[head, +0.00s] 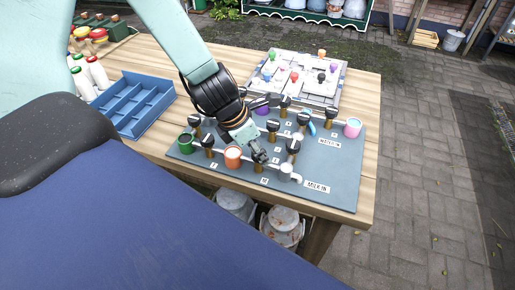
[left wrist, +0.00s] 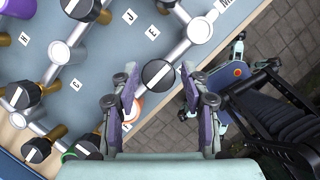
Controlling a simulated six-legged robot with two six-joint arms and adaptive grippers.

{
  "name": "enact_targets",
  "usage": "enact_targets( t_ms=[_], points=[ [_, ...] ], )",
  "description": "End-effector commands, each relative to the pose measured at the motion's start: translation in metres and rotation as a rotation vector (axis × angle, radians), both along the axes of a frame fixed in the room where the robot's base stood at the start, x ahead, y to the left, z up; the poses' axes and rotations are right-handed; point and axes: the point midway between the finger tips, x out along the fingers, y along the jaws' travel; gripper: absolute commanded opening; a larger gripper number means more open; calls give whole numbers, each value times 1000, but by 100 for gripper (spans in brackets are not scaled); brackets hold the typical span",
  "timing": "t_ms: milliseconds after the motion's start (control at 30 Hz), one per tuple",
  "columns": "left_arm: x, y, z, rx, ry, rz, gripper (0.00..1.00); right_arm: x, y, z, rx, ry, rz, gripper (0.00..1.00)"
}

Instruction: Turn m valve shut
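In the head view the grey-blue board (head: 341,178) lies on the wooden table and carries pipes and several black-knobbed valves on brass stems. My left gripper (head: 258,153) is over the front pipe, between the orange cup and the white elbow. In the left wrist view a black round knob (left wrist: 158,75) with a white bar sits between the fingertips of my left gripper (left wrist: 163,92), which are spread with gaps at both sides. The bar looks roughly in line with the pipe. A small label (head: 265,180), apparently M, is near this valve. My right gripper is in neither view.
Other black knobs stand close by, including one at right (head: 293,146). An orange cup (head: 233,157), green cup (head: 185,142) and pink cup (head: 353,127) are on the board. A blue tray (head: 136,106) is left; a puzzle board (head: 305,75) is behind. Milk churns (head: 283,226) stand below.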

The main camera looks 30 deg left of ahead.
Motion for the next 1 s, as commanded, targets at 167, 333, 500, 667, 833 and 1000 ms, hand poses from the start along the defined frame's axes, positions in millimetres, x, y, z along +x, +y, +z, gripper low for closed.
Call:
enact_targets(
  t_ms=[167,333,500,667,833,1000],
  points=[
    [0,0,0,0,0,0,28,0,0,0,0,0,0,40],
    [0,0,0,0,0,1,14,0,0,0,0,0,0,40],
    [0,0,0,0,0,0,3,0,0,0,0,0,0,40],
    [0,0,1,0,0,-15,3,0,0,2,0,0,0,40],
    [0,1,1,-1,1,-75,3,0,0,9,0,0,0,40],
    [1,1,2,-1,1,-152,3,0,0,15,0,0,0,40]
  ],
)
